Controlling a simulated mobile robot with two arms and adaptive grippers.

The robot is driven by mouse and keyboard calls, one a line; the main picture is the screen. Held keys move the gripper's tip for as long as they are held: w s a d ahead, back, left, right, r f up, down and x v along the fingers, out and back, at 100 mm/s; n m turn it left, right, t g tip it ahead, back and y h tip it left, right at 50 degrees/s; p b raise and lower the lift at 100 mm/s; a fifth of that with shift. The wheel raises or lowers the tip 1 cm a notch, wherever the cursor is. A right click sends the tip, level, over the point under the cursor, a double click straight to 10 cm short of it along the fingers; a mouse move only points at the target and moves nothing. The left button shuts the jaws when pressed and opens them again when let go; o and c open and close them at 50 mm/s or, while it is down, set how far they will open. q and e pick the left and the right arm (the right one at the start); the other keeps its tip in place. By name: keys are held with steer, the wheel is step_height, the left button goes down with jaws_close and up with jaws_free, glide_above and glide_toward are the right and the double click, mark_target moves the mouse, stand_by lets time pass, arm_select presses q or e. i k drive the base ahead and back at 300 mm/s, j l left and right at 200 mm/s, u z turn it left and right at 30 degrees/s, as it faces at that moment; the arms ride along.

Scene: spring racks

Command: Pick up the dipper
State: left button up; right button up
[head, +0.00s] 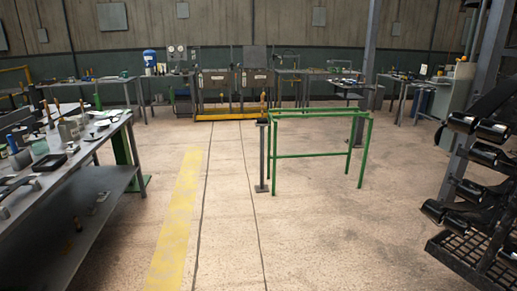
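I cannot make out for certain which thing is the dipper. The left workbench (92,160) holds several small tools and vessels, among them a grey cup (68,130), a pale jar (38,146) and thin upright handles (47,113). They are too small to name surely. A small thing with an orange-brown upper part (263,103) stands on top of a narrow dark post (262,158) in mid-floor. Neither of my grippers is in view.
A green metal frame (318,115) stands beside the post. A dark rack with black cylinders (468,190) fills the right edge. Benches (120,79) line the back wall. The floor with the yellow stripe (177,215) is clear between the left workbench and the green frame.

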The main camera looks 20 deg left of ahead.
mark_target(86, 121)
steer(key=i+j+u, duration=0.2)
steer(key=u, duration=0.2)
steer(key=i+j+u, duration=0.55)
steer(key=u, duration=0.2)
steer(key=i+u, duration=0.55)
steer(key=i, duration=1.05)
steer(key=i+l+u, duration=0.1)
steer(key=i, duration=1.1)
